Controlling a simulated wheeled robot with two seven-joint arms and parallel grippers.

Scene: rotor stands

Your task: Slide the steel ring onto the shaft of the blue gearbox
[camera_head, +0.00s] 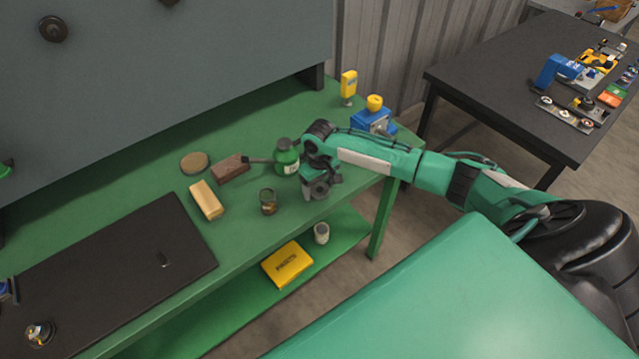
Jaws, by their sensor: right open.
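My right gripper (318,190) hangs open and empty at the right end of the green bench, its arm coming in from the right. A blue box with a yellow knob (371,120) stands behind it at the bench's far right corner. A blue part (6,290) is cut off by the left edge on the dark mat; I cannot tell whether either is the gearbox. A small metallic round part (39,333) with a brass-coloured piece lies near the mat's front left, far from my right gripper. I cannot make out a separate steel ring or a shaft. My left gripper is not seen.
The dark mat (120,265) is mostly bare, with a small dark item on it. A green bottle (287,158), a brush (231,168), a tan block (206,200), a round tin (194,162) and a jar (268,202) stand near my right gripper. A black table (485,85) holds several parts.

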